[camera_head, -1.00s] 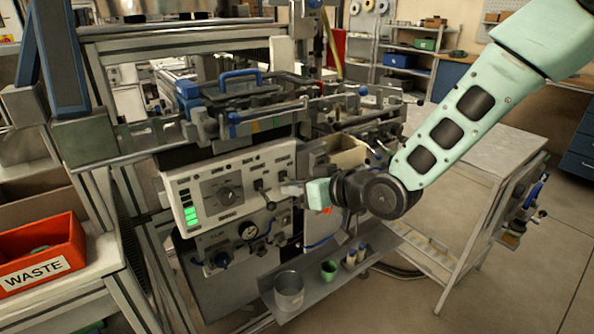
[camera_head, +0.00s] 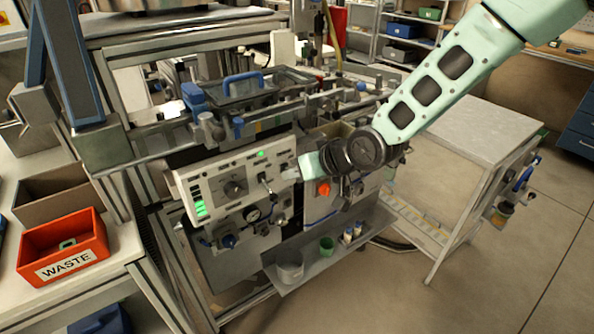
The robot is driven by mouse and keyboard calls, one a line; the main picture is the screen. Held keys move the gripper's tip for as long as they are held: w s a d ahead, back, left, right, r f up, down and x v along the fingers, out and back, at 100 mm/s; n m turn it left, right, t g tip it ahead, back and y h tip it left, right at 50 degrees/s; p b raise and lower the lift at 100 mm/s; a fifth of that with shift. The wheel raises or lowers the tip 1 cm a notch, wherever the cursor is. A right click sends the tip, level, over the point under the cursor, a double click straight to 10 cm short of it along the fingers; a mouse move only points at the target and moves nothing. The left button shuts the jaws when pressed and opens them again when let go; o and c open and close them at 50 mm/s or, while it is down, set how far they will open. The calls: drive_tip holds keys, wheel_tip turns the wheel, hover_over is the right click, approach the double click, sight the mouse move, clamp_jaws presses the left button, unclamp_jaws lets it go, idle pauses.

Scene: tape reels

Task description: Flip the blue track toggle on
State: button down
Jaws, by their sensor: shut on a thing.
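The white control panel (camera_head: 215,197) on the machine front carries a dial (camera_head: 235,189), a lever toggle (camera_head: 266,184) and a column of lit green bars (camera_head: 200,208). A small green lamp (camera_head: 261,154) glows on its upper edge. My gripper (camera_head: 289,173) is at the panel's right end, shut on what seems to be the right-hand toggle there. The fingers hide most of that toggle, so its colour and exact position cannot be told. The panel labels are too small to read.
A red-orange bin marked WASTE (camera_head: 62,250) stands on the bench at left. A grey shelf (camera_head: 330,247) below the panel holds a grey cup (camera_head: 290,273), a green cup (camera_head: 327,246) and small bottles. A grey-topped stand (camera_head: 465,140) is at right, with open floor before it.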

drive_tip(key=c, duration=1.4)
unclamp_jaws()
drive_tip(key=shift+o, duration=0.2)
drive_tip(key=shift+d, duration=0.1)
drive_tip(key=p+v, duration=0.4)
drive_tip(key=v, duration=1.3)
drive_tip(key=shift+r, duration=0.2)
drive_tip(key=shift+s, duration=0.1)
